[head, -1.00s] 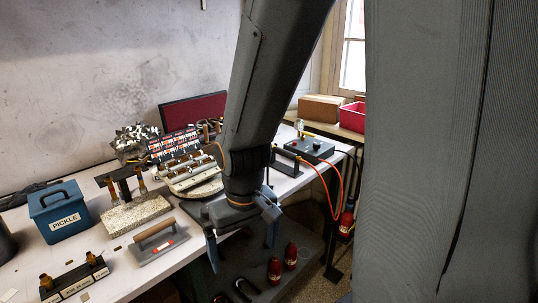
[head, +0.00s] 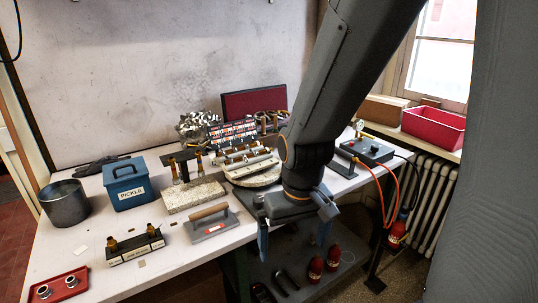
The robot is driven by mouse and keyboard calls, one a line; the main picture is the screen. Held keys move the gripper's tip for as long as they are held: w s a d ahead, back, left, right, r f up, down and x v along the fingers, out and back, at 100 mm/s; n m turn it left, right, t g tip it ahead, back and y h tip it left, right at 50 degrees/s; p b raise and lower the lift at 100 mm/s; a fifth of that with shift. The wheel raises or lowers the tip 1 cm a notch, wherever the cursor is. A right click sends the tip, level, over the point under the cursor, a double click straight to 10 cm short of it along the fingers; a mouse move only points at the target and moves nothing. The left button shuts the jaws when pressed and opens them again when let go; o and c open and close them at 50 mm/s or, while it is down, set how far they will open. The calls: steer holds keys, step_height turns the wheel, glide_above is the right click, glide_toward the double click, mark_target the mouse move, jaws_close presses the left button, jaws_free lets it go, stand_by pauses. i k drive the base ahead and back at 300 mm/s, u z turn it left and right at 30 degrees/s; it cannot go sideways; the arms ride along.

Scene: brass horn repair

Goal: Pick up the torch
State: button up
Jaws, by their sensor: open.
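My gripper (head: 294,238) is open and empty, fingers pointing down, in front of the bench's front edge. An orange hose (head: 388,180) runs from a small dark stand (head: 344,168) at the bench's right end, to the right of my gripper, down towards a red bottle (head: 397,234). The torch itself is not clearly made out; it may be at this stand, where my arm hides part of the bench.
The bench (head: 95,235) holds a blue PICKLE box (head: 130,184), a stone block (head: 193,195), a wooden-handled trowel (head: 211,223), a grey pot (head: 65,204) and a red tray (head: 60,286). A control box with a gauge (head: 368,150) stands at right. Red bottles (head: 316,268) stand below.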

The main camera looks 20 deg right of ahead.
mark_target(344, 154)
steer(key=z, duration=1.85)
steer(key=i, duration=1.45)
steer(key=u, duration=1.25)
